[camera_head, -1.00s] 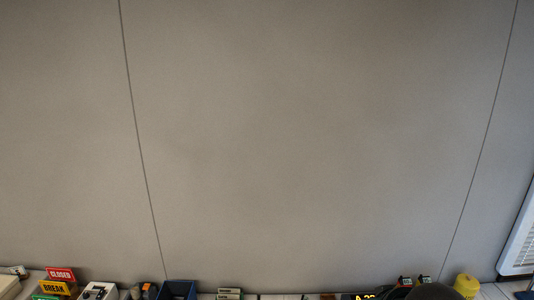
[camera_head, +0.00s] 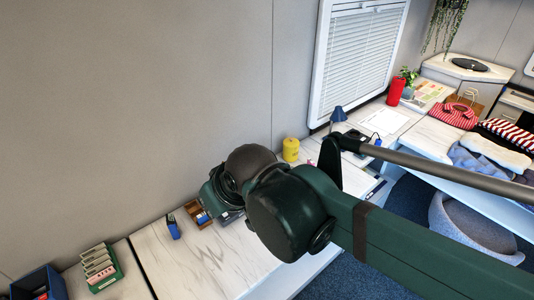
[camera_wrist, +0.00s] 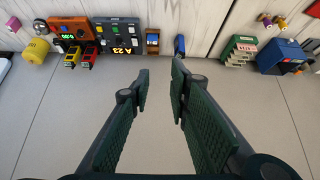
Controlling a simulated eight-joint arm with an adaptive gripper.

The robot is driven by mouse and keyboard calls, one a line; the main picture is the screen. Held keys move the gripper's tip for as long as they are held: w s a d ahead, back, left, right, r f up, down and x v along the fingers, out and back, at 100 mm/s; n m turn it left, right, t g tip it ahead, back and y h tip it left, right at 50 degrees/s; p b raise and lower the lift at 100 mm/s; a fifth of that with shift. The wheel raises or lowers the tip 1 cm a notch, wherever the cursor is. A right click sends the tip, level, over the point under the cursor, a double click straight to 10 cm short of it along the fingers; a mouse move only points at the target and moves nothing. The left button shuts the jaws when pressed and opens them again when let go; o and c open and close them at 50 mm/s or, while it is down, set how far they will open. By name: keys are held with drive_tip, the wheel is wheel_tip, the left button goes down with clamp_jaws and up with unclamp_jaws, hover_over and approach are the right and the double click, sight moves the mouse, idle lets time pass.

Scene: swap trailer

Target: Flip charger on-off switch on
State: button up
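In the wrist view, an orange box with a green lit display (camera_wrist: 68,29) stands at the upper left, with small yellow and red blocks in front of it. It may be the charger, but no on-off switch can be made out. A dark unit with coloured buttons and a yellow "A 23" readout (camera_wrist: 121,38) stands beside it. My gripper (camera_wrist: 160,80) is open and empty, its two fingers apart, short of these objects in the picture. In the head view my arm covers this part of the counter, and the fingers cannot be made out.
A yellow canister (camera_head: 291,149) stands near the wall, and it also shows in the wrist view (camera_wrist: 37,51). A green card rack (camera_head: 100,266) and blue bin (camera_head: 40,284) are at the lower left. The marble counter (camera_head: 165,262) has free room beside the rack.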

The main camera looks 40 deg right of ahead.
drive_tip(key=shift+w+d+r+n, duration=0.2)
drive_tip(key=shift+w+d+n, duration=0.15)
drive_tip(key=shift+w, duration=0.3)
clamp_jaws()
drive_tip(key=w+d+f+n+g, duration=0.25)
drive_tip(key=w+d+n, duration=0.65)
drive_tip(key=w+d, duration=1.25)
drive_tip(key=w+d+f+n, duration=0.2)
drive_tip(key=d+f, duration=0.4)
drive_tip(key=d, duration=0.3)
drive_tip(key=w+d+f+n, duration=0.1)
drive_tip(key=d+f+n, duration=0.2)
drive_tip(key=d+f, duration=0.3)
drive_tip(key=w+d+f+n+b, duration=0.1)
drive_tip(key=d+f, duration=0.4)
drive_tip(key=d, duration=0.7)
drive_tip(key=shift+w+d+f+n, duration=0.4)
drive_tip(key=shift+w+n, duration=0.45)
drive_tip(key=shift+n, duration=0.2)
drive_tip(key=shift+g, duration=0.25)
